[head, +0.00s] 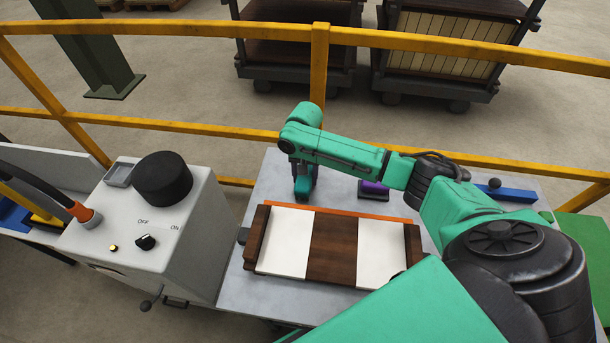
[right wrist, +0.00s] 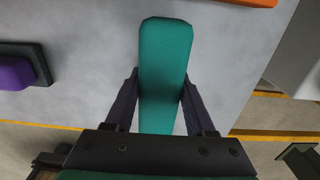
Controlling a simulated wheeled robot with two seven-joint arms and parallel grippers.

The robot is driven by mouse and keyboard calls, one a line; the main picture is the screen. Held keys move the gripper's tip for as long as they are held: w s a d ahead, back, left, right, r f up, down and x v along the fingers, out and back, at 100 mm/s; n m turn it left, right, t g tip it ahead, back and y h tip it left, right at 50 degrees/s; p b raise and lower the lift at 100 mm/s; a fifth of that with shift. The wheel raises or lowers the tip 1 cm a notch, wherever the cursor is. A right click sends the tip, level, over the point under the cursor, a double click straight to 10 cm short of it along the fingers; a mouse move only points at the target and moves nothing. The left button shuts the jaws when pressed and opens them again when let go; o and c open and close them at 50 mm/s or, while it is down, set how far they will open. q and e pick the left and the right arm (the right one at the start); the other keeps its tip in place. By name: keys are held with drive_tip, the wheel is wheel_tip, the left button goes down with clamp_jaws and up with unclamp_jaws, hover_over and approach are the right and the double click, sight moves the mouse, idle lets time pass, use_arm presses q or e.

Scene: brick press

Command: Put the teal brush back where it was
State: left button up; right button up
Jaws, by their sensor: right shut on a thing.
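The teal brush (right wrist: 166,72) is between the fingers of my right gripper (right wrist: 160,105) in the right wrist view, and the fingers are shut on it. In the head view the right gripper (head: 304,182) points down over the grey table, behind the left end of the wooden tray. A little of the teal brush (head: 303,192) shows under it there. I cannot tell whether the brush touches the table. My left gripper is not in view.
The wooden tray (head: 333,251) with two white panels lies in front. A purple block on a dark base (head: 374,190) stands right of the gripper. A blue bar (head: 512,194) lies farther right. A control box (head: 145,225) stands left. A yellow railing (head: 225,134) runs behind the table.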

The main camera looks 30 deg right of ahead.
drive_tip(key=shift+d, duration=0.15)
drive_tip(key=o, duration=1.2)
wheel_tip(320, 180, up, 12)
drive_tip(key=shift+r+b, duration=0.1)
drive_tip(key=shift+b, duration=0.3)
